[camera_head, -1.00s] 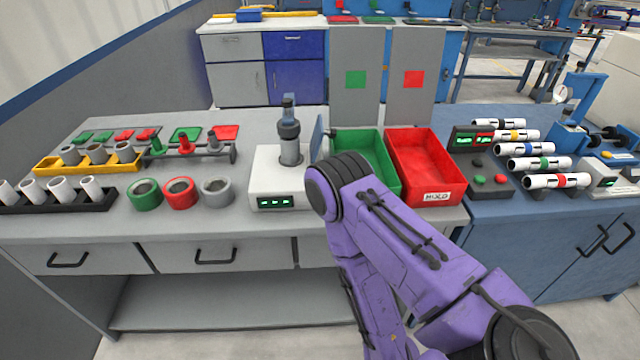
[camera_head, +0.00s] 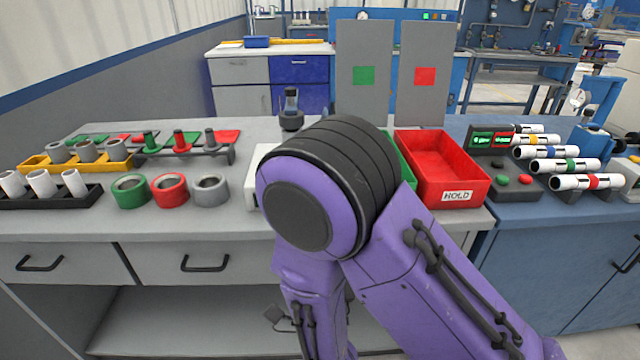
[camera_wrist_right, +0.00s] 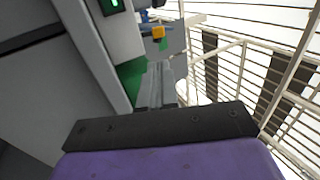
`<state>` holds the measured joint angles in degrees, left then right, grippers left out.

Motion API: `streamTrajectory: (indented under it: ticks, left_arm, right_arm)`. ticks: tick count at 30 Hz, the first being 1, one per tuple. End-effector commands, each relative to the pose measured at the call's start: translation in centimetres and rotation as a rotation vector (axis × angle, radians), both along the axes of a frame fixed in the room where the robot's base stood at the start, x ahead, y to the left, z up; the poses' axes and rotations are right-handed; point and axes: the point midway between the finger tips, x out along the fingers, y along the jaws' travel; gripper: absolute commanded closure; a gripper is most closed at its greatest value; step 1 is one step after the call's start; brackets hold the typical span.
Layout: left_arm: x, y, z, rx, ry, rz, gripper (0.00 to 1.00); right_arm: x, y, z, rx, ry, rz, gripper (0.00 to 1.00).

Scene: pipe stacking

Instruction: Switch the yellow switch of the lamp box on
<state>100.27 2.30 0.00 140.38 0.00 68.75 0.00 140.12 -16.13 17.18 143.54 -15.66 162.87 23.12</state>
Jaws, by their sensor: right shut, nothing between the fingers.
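I cannot pick out the lamp box or its yellow switch with certainty. A small yellow part (camera_wrist_right: 158,33) shows beyond my fingers in the right wrist view, with blue and green next to it; I cannot tell what it belongs to. My right gripper (camera_wrist_right: 160,82) is shut and empty in that view, apart from the yellow part. In the head view my purple right arm fills the middle, and its gripper is hidden. My left gripper is not in view.
My right arm hides most of the white station (camera_head: 255,180) and the green bin (camera_head: 405,160). A red bin (camera_head: 440,165), a black box with lit displays (camera_head: 490,140) and several white tubes (camera_head: 585,182) stand to the right. Coloured rings (camera_head: 168,190) lie left.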

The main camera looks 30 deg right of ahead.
Motion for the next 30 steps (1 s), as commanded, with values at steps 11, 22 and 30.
streamTrajectory:
  ticks: [11, 22, 30]
  left_arm:
    - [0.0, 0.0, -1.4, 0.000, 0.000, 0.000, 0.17]
    - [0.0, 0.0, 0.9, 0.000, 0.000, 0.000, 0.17]
    - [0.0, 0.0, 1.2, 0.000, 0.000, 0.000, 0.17]
  right_arm:
    - [3.6, -2.4, 2.0, 0.005, -0.003, -0.007, 1.00]
    - [9.4, -5.9, 5.4, 0.000, 0.002, -0.005, 1.00]
    - [10.8, -6.7, 5.9, -0.002, 0.003, -0.003, 1.00]
